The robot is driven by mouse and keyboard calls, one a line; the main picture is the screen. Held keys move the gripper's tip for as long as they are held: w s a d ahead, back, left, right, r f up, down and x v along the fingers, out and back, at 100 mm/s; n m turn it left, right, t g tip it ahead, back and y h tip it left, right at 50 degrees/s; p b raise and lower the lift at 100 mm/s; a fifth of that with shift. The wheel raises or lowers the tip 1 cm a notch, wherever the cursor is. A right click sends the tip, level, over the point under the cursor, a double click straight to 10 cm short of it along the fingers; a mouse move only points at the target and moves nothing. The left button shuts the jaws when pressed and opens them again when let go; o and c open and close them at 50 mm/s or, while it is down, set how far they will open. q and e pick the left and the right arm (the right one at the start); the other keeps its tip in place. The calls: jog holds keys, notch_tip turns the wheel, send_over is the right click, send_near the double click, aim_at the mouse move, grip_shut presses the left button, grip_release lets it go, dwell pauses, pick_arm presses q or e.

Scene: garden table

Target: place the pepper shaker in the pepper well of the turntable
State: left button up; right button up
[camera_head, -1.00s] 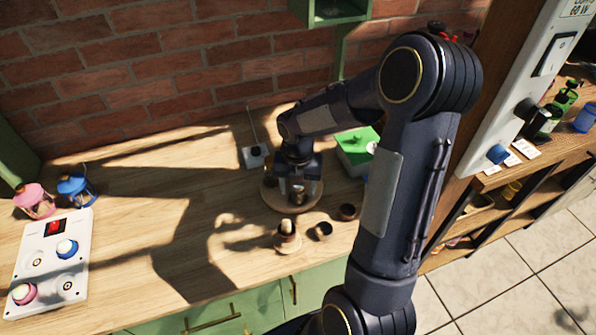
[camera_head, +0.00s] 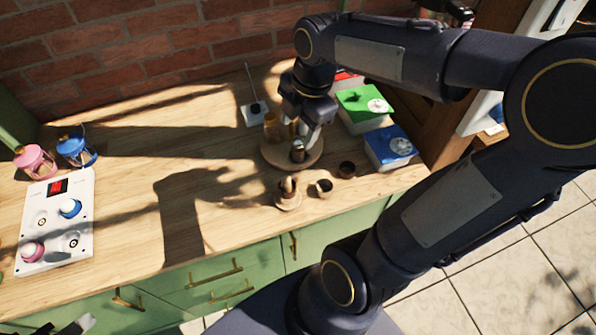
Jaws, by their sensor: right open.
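The round wooden turntable (camera_head: 274,160) is on the wooden counter near the middle. A small dark shaker (camera_head: 298,153), which looks like the pepper shaker, stands upright on its front part. My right gripper (camera_head: 302,138) is open above it, its fingertips close to the shaker's top; I cannot tell if they touch it. An amber glass jar (camera_head: 271,128) stands on the turntable, left of the gripper. The wells are too small or hidden to make out. Only what seems a bit of my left gripper (camera_head: 76,325) shows at the bottom left edge.
In front of the turntable are a wooden holder (camera_head: 288,197) and two small dark cups (camera_head: 323,188) (camera_head: 347,170). Green (camera_head: 360,101) and blue (camera_head: 391,146) boxes stand to the right. A white panel (camera_head: 55,225) and pink and blue lanterns are left. The counter's left middle is clear.

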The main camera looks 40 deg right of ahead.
jog(key=s+a+m+t+y, duration=0.2)
jog(key=s+a+m, duration=0.6)
jog(key=m, duration=1.1)
jog(key=s+t, duration=0.1)
jog(key=s, duration=0.1)
jog(key=shift+s+a+f+m+t+y, duration=0.3)
jog(key=shift+s+a+m+t, duration=0.05)
jog(key=shift+s+m+t, duration=0.05)
